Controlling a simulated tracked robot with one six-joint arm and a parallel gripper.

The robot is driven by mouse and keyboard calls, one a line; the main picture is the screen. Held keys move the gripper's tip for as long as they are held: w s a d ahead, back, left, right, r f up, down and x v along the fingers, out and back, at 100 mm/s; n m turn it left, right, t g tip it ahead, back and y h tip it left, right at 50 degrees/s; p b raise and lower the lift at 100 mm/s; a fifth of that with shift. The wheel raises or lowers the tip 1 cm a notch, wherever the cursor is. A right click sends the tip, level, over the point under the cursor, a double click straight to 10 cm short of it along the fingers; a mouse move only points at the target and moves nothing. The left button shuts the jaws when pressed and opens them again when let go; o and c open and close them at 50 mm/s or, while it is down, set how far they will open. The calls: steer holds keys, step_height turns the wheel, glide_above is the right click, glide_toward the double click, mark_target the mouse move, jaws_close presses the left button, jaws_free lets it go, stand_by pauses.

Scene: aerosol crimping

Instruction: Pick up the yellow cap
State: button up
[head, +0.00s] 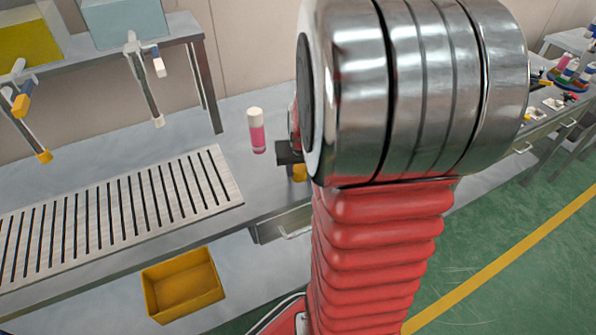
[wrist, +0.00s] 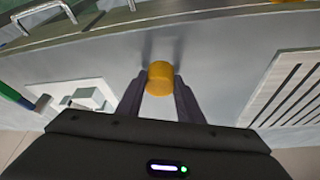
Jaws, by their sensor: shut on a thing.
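The yellow cap (wrist: 160,78) is a short cylinder between my two fingertips in the wrist view. My gripper (wrist: 159,92) is shut on it, with one dark finger on each side. In the head view the yellow cap (head: 299,172) shows only in part, just below the dark gripper (head: 286,153) and beside my arm, which hides the rest. The cap is at or close to the steel bench top; I cannot tell whether it touches the surface.
A pink can with a white top (head: 257,131) stands on the bench left of my gripper. A slotted grate (head: 120,215) lies further left. A yellow bin (head: 183,286) sits below the bench. Dispensing taps (head: 143,75) hang at the upper left. Bottles (head: 570,68) stand far right.

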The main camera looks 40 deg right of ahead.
mark_target(299, 169)
steer(key=shift+r, duration=0.1)
step_height(299, 169, up, 10)
stand_by(0.6)
stand_by(0.5)
